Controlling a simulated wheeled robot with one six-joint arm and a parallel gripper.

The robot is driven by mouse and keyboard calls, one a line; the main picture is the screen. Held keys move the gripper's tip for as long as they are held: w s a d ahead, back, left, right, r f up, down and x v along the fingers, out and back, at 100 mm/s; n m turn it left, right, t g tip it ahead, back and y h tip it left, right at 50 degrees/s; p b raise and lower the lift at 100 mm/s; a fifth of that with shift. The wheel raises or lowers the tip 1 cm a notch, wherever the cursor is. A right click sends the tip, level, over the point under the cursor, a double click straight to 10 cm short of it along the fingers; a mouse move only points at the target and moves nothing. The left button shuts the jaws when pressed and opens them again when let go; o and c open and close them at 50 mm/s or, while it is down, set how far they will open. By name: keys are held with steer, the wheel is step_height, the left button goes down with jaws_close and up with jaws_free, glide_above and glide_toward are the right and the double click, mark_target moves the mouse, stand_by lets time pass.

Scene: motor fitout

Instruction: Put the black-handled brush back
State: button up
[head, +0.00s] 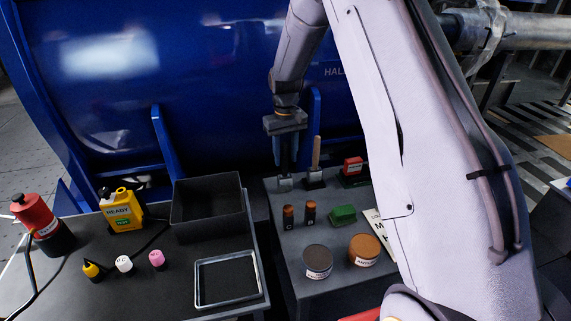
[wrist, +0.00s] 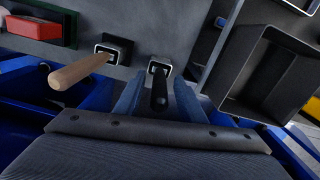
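The black-handled brush (head: 284,163) stands upright in a small dark holder (head: 285,184) on the right-hand table. In the wrist view its black handle (wrist: 159,95) rises from the light-rimmed holder (wrist: 159,66). My gripper (head: 284,152) is above the holder, pointing down, with its blue fingers on either side of the handle. In the wrist view, gaps show between the handle and both fingers of my gripper (wrist: 158,95), so it looks open around the handle. The brush's lower end is hidden in the holder.
A wooden-handled brush (head: 316,152) stands in a holder just right. Two small brown-capped bottles (head: 299,215), a green block (head: 342,215), a red box (head: 353,166) and two round tins (head: 340,256) are nearby. A black bin (head: 208,205) is left. The blue tank (head: 200,80) rises behind.

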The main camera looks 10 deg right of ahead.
step_height(320, 180, up, 8)
steer(key=shift+r+b, duration=0.1)
steer(key=shift+b, duration=0.35)
steer(key=shift+s+r, duration=0.2)
steer(key=shift+r, duration=0.05)
steer(key=s+d+m, duration=0.2)
steer(key=s, duration=3.2)
steer(key=shift+r+m, duration=0.25)
steer(key=shift+m, duration=0.05)
steer(key=shift+s+a+r+n+p, duration=0.1)
steer(key=shift+a+r+n+p, duration=0.15)
steer(key=shift+a+p, duration=0.35)
steer(key=shift+a+r+n+p, duration=0.15)
steer(key=shift+a+r+p, duration=0.25)
steer(key=shift+a, duration=0.2)
